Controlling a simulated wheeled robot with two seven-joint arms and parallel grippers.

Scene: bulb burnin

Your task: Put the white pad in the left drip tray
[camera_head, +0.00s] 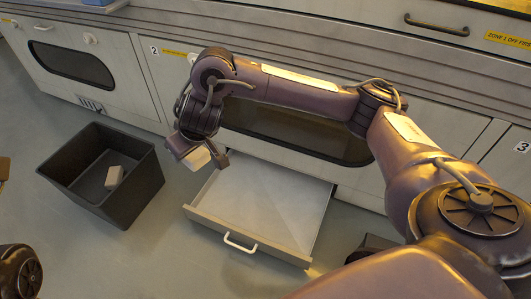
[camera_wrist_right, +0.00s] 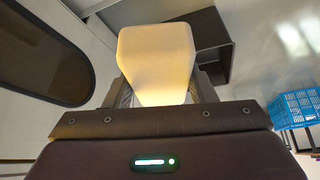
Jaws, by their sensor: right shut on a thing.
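My right gripper (camera_head: 201,156) is shut on a white pad (camera_head: 197,158), above the back left corner of an open drawer-like tray (camera_head: 240,240). In the right wrist view the pale, blocky pad (camera_wrist_right: 156,55) sits between the two fingers, with a warm glow on its lower part. The tray is pulled out from the unit marked 2, has a white handle in front, and its visible floor is bare. I cannot tell whether it is the left drip tray. My left gripper is out of view; only part of my left arm shows at the lower left.
A black bin (camera_head: 140,190) stands on the floor left of the tray, with a pale block (camera_head: 114,176) inside. Cabinets with dark windows line the back. A blue crate (camera_wrist_right: 297,108) shows in the right wrist view. Floor between bin and tray is clear.

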